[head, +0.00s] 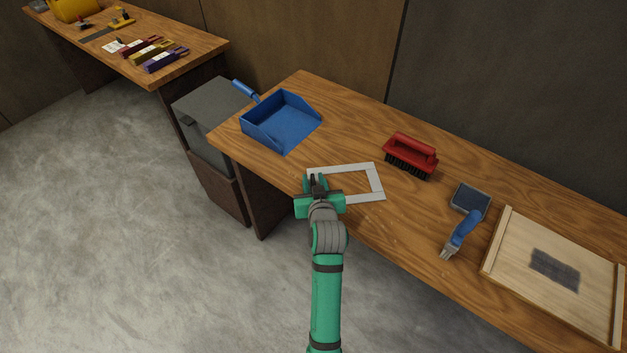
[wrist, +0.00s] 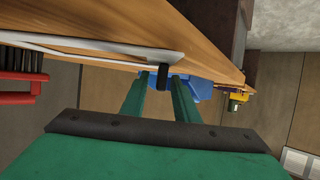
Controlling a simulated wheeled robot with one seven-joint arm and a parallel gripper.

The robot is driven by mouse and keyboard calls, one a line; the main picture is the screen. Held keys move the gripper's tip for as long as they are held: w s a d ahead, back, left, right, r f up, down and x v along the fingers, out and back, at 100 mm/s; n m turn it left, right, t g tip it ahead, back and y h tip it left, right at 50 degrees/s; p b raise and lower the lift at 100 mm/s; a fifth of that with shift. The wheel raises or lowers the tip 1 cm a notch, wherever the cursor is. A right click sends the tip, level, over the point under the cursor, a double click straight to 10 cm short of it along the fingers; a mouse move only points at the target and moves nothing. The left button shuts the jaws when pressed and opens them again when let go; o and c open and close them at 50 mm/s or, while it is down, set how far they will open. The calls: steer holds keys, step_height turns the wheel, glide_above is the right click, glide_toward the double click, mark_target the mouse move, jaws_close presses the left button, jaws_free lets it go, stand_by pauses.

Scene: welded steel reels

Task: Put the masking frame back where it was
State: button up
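The masking frame (head: 377,182) is a flat, light grey rectangular frame at the near edge of the workbench, in the middle of the head view. In the wrist view the frame (wrist: 110,46) shows nearly edge-on, with a small black upright piece (wrist: 163,77) at its end. My gripper (head: 317,183) is at the frame's left side. In the wrist view my gripper's fingers (wrist: 160,80) stand either side of the black piece, with a gap visible beside it, so they look open. My gripper hides part of the frame. I cannot tell whether the frame rests flat on the bench.
The workbench (head: 350,110) also bears a blue dustpan (head: 283,120), a red brush (head: 410,155), a blue-handled brush (head: 463,232) and a wooden tray (head: 520,255) with a dark patch. Bare wood lies between dustpan and red brush.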

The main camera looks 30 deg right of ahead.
steer(key=shift+w+r, duration=0.1)
steer(key=shift+r, duration=0.05)
steer(key=shift+s+r, duration=0.1)
steer(key=shift+s, duration=0.1)
steer(key=v, duration=1.1)
steer(key=shift+s+r, duration=0.2)
steer(key=shift+s, duration=0.1)
steer(key=shift+a+f, duration=0.1)
steer(key=shift+a, duration=0.05)
steer(key=s+a+f+n+y, duration=0.1)
steer(key=s+a+f+n, duration=0.1)
steer(key=s+a+f, duration=0.4)
steer(key=s+a+n+t+y, duration=0.2)
steer(key=s+a+y, duration=0.2)
steer(key=s+a, duration=1.5)
steer(key=s, duration=0.3)
steer(key=shift+a+f+t, duration=0.15)
steer(key=shift+a+t, duration=0.2)
steer(key=shift+t, duration=0.05)
